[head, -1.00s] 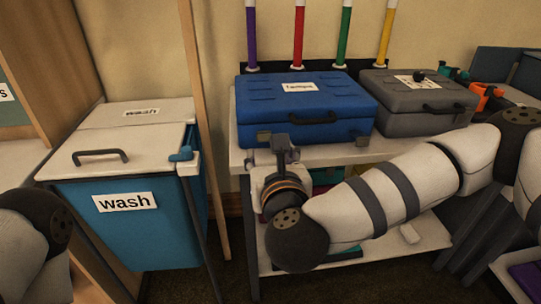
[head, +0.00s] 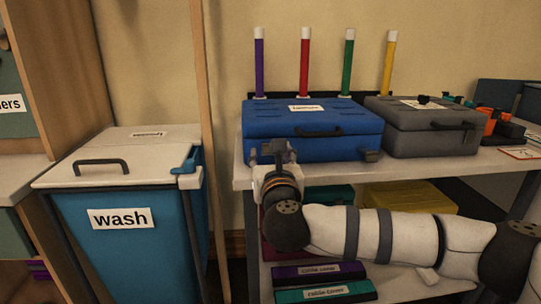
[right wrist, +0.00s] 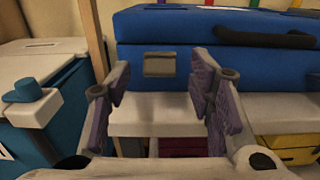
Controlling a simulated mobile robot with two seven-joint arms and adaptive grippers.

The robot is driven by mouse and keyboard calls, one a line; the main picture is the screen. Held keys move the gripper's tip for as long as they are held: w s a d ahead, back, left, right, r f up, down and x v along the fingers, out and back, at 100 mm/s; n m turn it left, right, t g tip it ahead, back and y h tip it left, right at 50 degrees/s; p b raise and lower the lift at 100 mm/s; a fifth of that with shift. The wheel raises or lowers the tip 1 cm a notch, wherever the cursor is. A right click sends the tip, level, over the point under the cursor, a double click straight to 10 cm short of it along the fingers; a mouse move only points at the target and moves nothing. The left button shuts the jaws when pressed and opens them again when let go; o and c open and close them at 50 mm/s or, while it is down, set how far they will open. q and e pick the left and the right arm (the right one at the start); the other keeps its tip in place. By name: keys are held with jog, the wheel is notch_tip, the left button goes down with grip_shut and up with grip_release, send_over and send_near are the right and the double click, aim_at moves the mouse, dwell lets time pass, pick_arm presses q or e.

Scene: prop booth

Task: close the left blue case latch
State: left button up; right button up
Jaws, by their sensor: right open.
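The blue case (head: 315,120) stands on the white table with its lid down. Its left latch (right wrist: 159,64) is a small grey-brown plate on the front face, just below the lid seam, in the right wrist view. I cannot tell if it is fastened. The right latch (head: 370,155) shows at the case's front right. My right gripper (head: 279,150) is in front of the left latch. In the right wrist view its fingers (right wrist: 160,88) are open and empty, one on each side below the latch, apart from it. My left gripper is out of view.
A grey case (head: 425,130) stands right of the blue one. A teal wash bin (head: 120,220) is at the left, beside a wooden post (head: 207,80). Coloured boxes, including a yellow one (head: 415,197), sit on the shelf below the table top (head: 455,163).

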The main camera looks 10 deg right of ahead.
jog(key=shift+w, duration=0.7)
grip_shut()
jog(key=r+g+p, duration=0.2)
jog(key=p, duration=0.1)
jog(key=w+r+g+p, duration=0.1)
jog(key=r+p, duration=0.1)
jog(key=p, duration=0.2)
jog(key=shift+w+g, duration=0.15)
jog(key=shift+g, duration=0.25)
jog(key=shift+w+f+g, duration=0.2)
jog(key=shift+g, duration=0.2)
jog(key=shift+w+f+g+p, duration=0.15)
jog(key=shift+f+g+p, duration=0.25)
jog(key=shift+g, duration=0.1)
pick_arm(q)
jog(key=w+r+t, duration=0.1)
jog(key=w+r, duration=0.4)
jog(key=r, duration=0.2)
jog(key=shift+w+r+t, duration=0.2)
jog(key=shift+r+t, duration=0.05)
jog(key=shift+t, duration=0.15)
pick_arm(e)
jog(key=shift+f, duration=0.1)
